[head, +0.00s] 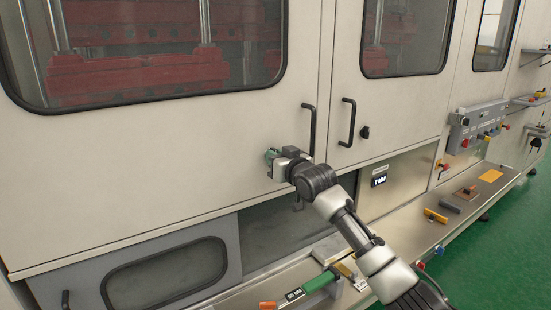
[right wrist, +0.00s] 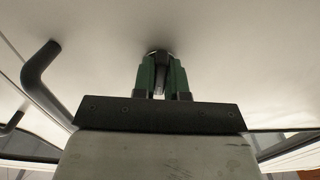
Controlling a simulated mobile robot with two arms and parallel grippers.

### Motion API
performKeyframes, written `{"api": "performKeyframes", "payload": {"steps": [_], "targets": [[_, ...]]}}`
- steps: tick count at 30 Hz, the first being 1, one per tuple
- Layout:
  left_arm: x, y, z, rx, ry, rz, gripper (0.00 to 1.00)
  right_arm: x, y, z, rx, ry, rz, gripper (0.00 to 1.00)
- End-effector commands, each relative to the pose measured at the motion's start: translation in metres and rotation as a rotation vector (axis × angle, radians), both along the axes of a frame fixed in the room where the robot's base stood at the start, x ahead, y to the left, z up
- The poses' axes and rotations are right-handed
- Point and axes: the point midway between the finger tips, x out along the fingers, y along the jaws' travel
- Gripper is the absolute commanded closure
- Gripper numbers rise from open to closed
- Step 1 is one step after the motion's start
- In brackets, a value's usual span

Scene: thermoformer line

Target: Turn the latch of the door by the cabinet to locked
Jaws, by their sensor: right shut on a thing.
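My right gripper (head: 271,156) is at the face of the large cream left door (head: 180,165), a little left of that door's black handle (head: 308,130). In the right wrist view its green fingers (right wrist: 161,80) are shut on a small dark latch (right wrist: 160,60) on the door face. In the head view the gripper hides this latch, and I cannot tell its exact angle. Another black latch (head: 365,132) shows uncovered on the door to the right, beside its handle (head: 347,122). My left gripper is not in view.
Below the doors a ledge (head: 410,240) carries a green-handled tool (head: 310,287), a yellow block (head: 436,215) and other small items. A control box (head: 478,125) with buttons sticks out at the right. Green floor (head: 490,255) is clear at the lower right.

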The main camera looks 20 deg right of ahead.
Motion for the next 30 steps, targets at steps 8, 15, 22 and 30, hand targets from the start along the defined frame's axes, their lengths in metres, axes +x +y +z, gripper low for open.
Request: {"api": "performKeyframes", "payload": {"steps": [8,15,22,30], "targets": [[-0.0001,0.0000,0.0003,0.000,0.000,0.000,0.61,0.0001,0.0000,-0.0010,-0.068,-0.016,0.000,1.00],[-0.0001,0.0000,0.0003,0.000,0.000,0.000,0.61,0.0001,0.0001,-0.0011,-0.079,-0.019,0.000,1.00],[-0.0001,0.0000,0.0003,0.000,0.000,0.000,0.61,0.0001,0.0001,-0.0011,-0.079,-0.019,0.000,0.86],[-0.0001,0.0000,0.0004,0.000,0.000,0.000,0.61,0.0000,0.0000,-0.0005,-0.076,-0.018,0.000,0.62]]}}
